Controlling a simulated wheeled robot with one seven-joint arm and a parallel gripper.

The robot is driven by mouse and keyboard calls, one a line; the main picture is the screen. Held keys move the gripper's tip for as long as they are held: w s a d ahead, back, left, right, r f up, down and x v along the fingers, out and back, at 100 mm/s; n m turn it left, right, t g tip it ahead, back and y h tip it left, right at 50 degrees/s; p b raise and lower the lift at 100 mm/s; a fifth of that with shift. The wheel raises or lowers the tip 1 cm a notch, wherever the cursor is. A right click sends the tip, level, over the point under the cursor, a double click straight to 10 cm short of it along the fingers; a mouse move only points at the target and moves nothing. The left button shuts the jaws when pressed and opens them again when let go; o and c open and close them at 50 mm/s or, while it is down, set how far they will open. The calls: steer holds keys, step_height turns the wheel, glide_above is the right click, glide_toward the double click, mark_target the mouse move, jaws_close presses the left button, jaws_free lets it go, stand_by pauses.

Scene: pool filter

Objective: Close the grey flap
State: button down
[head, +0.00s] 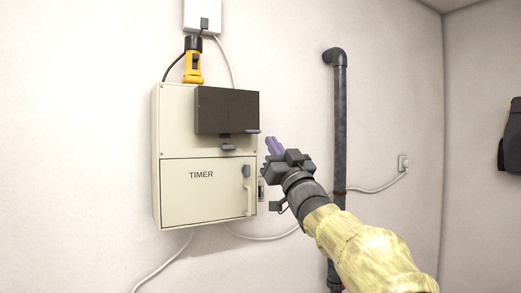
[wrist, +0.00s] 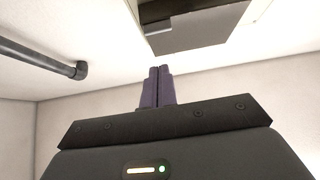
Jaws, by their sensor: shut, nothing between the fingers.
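The grey flap (head: 227,111) is a dark panel on the upper right front of the cream timer box (head: 176,190). It seems to stand out from the box front, but its exact angle is hard to tell. A small grey tab (head: 252,131) is at its lower right edge, with another grey tab (head: 229,147) just below the flap. My gripper (head: 270,143) is shut and empty, with purple fingers, to the right of the flap and slightly below it, apart from it. In the wrist view the flap (wrist: 205,32) is beyond my fingertips (wrist: 158,70).
A yellow and black flashlight-like object (head: 193,66) is above the box. The lower door, marked TIMER, has a light handle (head: 247,190). A dark vertical pipe (head: 340,120) runs on the wall to the right. Wall between box and pipe is mostly bare.

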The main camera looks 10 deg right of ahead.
steer(key=f+b+v, duration=0.1)
steer(key=b+v, duration=0.2)
steer(key=v, duration=0.3)
steer(key=shift+w+a+f, duration=0.2)
steer(key=shift+a+f, duration=0.05)
steer(key=shift+a, duration=0.05)
steer(key=shift+d, duration=0.15)
